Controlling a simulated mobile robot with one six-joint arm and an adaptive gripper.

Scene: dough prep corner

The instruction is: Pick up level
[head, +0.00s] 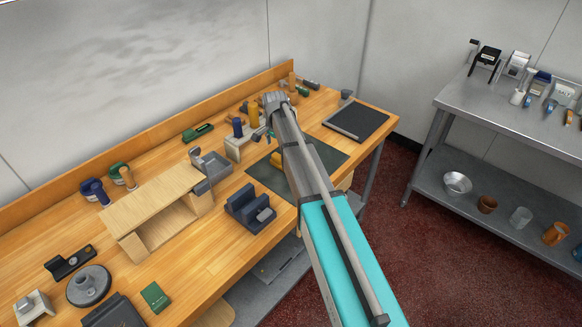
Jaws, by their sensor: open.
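My arm reaches over the wooden workbench (225,222), and my gripper (262,134) is small and partly hidden at its far end, above the back part of the bench. It is open, and I see nothing held in it. I cannot pick out the level for certain. A short green bar-shaped item (198,132) lies on the bench left of my gripper, near the back edge. A yellow item (276,160) lies on the dark mat (268,181), partly hidden by my arm.
A wooden riser (155,197), a grey-blue holder (249,207) and a grey device (211,166) crowd the bench's middle. A dark board (357,120) lies at the right end. A metal rack (455,105) with cups and containers stands to the right across red floor.

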